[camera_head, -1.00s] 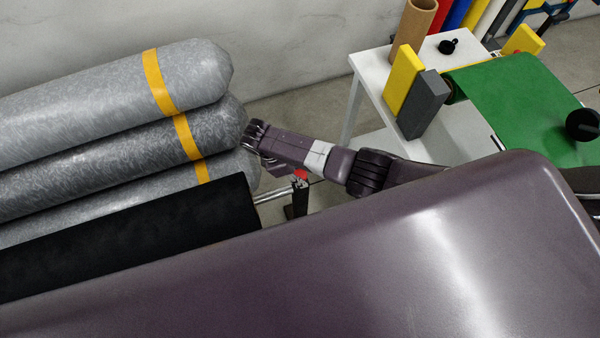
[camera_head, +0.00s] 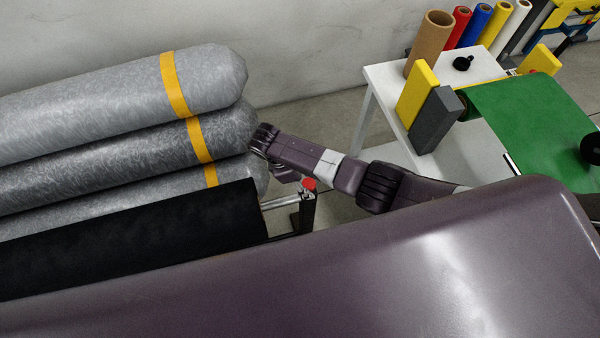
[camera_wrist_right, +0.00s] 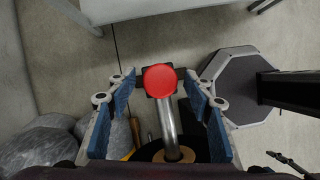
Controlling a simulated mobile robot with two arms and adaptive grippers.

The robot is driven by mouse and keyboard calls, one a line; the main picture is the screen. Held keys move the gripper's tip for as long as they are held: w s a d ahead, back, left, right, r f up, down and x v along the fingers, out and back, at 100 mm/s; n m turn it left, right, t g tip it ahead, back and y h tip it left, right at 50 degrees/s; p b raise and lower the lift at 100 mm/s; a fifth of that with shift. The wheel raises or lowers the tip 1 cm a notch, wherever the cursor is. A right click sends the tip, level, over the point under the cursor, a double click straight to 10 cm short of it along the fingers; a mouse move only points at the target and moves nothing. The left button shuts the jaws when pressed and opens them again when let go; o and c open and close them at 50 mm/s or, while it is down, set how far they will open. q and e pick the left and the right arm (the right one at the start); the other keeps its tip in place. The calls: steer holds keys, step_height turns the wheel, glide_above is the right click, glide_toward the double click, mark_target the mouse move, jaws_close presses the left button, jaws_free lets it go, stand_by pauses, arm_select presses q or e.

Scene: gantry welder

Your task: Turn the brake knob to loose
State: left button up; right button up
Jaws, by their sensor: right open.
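The brake knob (camera_head: 309,184) is a round red cap on a dark post beside the end of a black roll (camera_head: 140,240). A metal bar (camera_head: 280,203) runs from the roll's end to the post. In the right wrist view the red knob (camera_wrist_right: 160,80) is seen face-on, centred between the fingers. My right gripper (camera_head: 264,140) is at the left end of my right arm, up and left of the knob in the head view. Its blue-padded fingers (camera_wrist_right: 160,92) are spread open and empty. My left gripper does not show.
Grey rolls with yellow bands (camera_head: 120,105) are stacked at the left. A white table (camera_head: 390,75) with yellow and grey blocks and a green sheet (camera_head: 535,110) stands at the right. In the wrist view a dark octagonal base (camera_wrist_right: 235,85) stands right of the knob.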

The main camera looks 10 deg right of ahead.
steer(key=v, duration=1)
steer(key=shift+r, duration=0.4)
steer(key=shift+w+a, duration=0.1)
steer(key=shift+a, duration=0.1)
